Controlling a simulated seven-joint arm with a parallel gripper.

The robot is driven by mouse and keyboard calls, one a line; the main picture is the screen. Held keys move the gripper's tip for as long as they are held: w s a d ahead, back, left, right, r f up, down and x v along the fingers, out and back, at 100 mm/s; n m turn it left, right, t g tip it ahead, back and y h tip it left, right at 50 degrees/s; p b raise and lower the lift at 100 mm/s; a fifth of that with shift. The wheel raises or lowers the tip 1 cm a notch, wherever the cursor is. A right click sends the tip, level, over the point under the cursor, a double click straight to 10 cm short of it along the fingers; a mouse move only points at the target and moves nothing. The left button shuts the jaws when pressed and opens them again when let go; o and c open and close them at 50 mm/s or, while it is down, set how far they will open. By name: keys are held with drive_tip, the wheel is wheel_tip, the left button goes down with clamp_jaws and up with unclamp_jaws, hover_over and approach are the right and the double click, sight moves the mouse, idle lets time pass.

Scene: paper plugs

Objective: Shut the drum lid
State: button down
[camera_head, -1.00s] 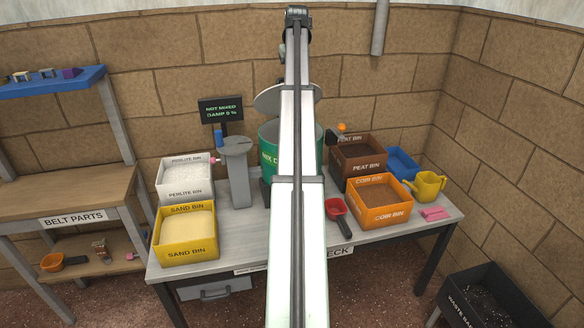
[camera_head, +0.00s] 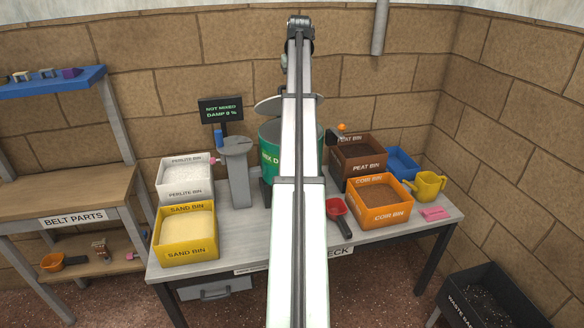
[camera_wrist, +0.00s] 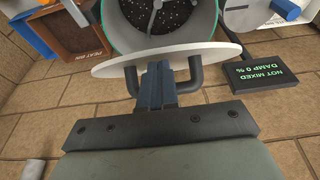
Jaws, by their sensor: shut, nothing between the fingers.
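The green mix drum (camera_head: 269,150) stands at the back of the bench, partly hidden behind my arm. Its pale round lid (camera_head: 268,105) is tilted over the back of the drum, not down on the rim. In the wrist view the lid (camera_wrist: 110,65) is seen nearly edge-on, with a dark handle (camera_wrist: 196,74) on its outer face. The drum's open mouth (camera_wrist: 185,20) shows dark speckled mix and a stirrer. My gripper (camera_wrist: 156,80) is shut and empty between the handle's two posts, at the lid's outer face; contact is unclear. It is hidden in the head view.
A sign (camera_head: 221,112) reads "NOT MIXED, DAMP 0 %" in the wrist view. Left of the drum are a grey stand (camera_head: 238,175), the perlite bin (camera_head: 185,190) and sand bin (camera_head: 187,255). Right are the peat bin (camera_head: 368,171), coir bin (camera_head: 388,214) and red scoop (camera_head: 336,207).

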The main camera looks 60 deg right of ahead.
drive_tip(key=f, duration=0.1)
drive_tip(key=s+a+f, duration=0.2)
drive_tip(key=shift+f, duration=0.35)
idle(0.4)
drive_tip(key=shift+s+a+f, duration=0.25)
drive_tip(key=shift+f, duration=0.45)
drive_tip(key=shift+s+a+f, duration=0.3)
drive_tip(key=shift+f, duration=0.45)
drive_tip(key=shift+s+a+f, duration=0.25)
drive_tip(key=shift+f, duration=0.55)
